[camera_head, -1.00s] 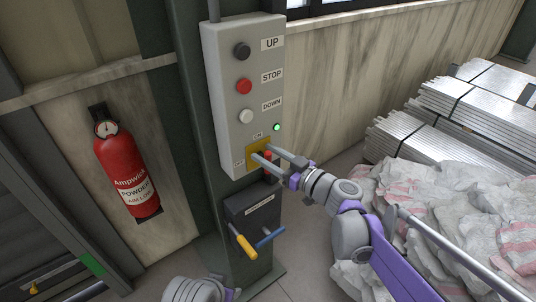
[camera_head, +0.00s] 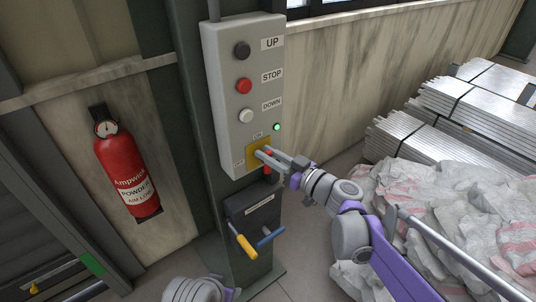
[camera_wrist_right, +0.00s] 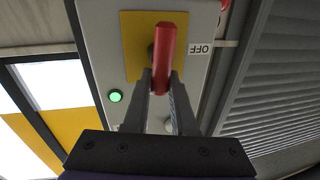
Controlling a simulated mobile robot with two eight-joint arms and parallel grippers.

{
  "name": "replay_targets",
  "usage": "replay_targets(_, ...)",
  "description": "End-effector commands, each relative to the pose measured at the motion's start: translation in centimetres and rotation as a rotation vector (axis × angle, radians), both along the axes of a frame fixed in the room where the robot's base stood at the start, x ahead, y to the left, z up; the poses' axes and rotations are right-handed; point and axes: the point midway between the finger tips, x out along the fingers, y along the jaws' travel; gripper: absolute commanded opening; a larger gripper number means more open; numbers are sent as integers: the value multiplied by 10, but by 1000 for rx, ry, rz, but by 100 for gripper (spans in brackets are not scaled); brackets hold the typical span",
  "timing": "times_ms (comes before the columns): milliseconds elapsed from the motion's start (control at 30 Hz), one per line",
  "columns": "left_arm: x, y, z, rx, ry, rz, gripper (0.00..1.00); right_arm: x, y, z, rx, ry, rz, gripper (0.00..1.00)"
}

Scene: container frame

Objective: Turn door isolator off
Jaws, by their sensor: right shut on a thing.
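The door isolator is a red handle (camera_wrist_right: 168,50) on a yellow plate (camera_wrist_right: 136,42), low on a grey control box (camera_head: 227,60). In the head view the red handle (camera_head: 268,156) is partly hidden by my right gripper (camera_head: 263,153). In the right wrist view my right gripper (camera_wrist_right: 161,82) has its fingers on both sides of the handle, shut on it. An upside-down OFF label (camera_wrist_right: 200,49) is right of the plate there. A green lamp (camera_head: 277,127) glows on the box. My left gripper is not in view.
UP (camera_head: 242,50), STOP (camera_head: 243,86) and DOWN (camera_head: 245,116) buttons sit above the isolator. A dark box with yellow (camera_head: 243,244) and blue (camera_head: 269,238) handles is below. A fire extinguisher (camera_head: 126,173) hangs left. Metal sheets (camera_head: 424,140) and sacks (camera_head: 440,205) lie right.

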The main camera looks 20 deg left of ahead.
Motion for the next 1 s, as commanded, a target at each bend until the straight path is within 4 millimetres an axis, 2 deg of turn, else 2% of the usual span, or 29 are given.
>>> replay_targets(1000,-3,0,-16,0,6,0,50,16,-12,-13,557,714,0,0)
